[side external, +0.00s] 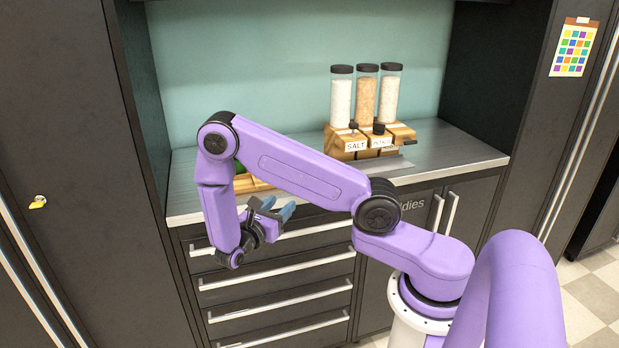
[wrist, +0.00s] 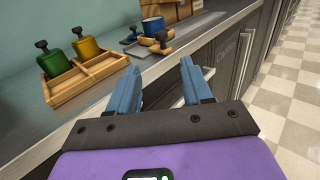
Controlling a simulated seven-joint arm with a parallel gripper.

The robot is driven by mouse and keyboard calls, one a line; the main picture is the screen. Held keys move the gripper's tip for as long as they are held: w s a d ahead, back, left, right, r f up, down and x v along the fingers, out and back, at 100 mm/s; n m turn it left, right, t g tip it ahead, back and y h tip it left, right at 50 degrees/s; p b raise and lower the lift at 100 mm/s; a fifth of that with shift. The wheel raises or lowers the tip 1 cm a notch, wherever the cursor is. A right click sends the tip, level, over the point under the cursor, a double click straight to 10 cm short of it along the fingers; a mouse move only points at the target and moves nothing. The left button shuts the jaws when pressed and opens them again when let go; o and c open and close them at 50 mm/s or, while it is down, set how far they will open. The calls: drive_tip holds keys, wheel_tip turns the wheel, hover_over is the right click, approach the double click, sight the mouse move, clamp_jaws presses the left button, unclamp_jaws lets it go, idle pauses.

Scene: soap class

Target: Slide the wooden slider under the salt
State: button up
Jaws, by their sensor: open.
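In the side external view, a wooden dispenser stand (side external: 401,133) sits on the counter with three clear jars with dark lids. The left jar (side external: 341,98) holds white contents above a label (side external: 356,146) reading "SALT". Small black knobs (side external: 379,128) show at the stand's front; I cannot tell exactly which slider each belongs to. In the wrist view, a wooden slider (wrist: 159,50) with a black knob lies near the counter's front edge. My gripper (side external: 280,210) is open and empty in front of the counter, left of and apart from the stand. Its blue fingers (wrist: 166,84) show in the wrist view.
A wooden tray (wrist: 90,84) with a green container (wrist: 54,64) and a yellow container (wrist: 86,46) stands on the counter. A blue cylindrical object (wrist: 153,24) is behind the slider. Drawers with bar handles (side external: 277,273) lie below the counter. The counter right of the stand is clear.

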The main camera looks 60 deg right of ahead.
drive_tip(key=d, duration=1.7)
drive_tip(key=shift+d, duration=0.1)
clamp_jaws()
drive_tip(key=shift+s, duration=0.15)
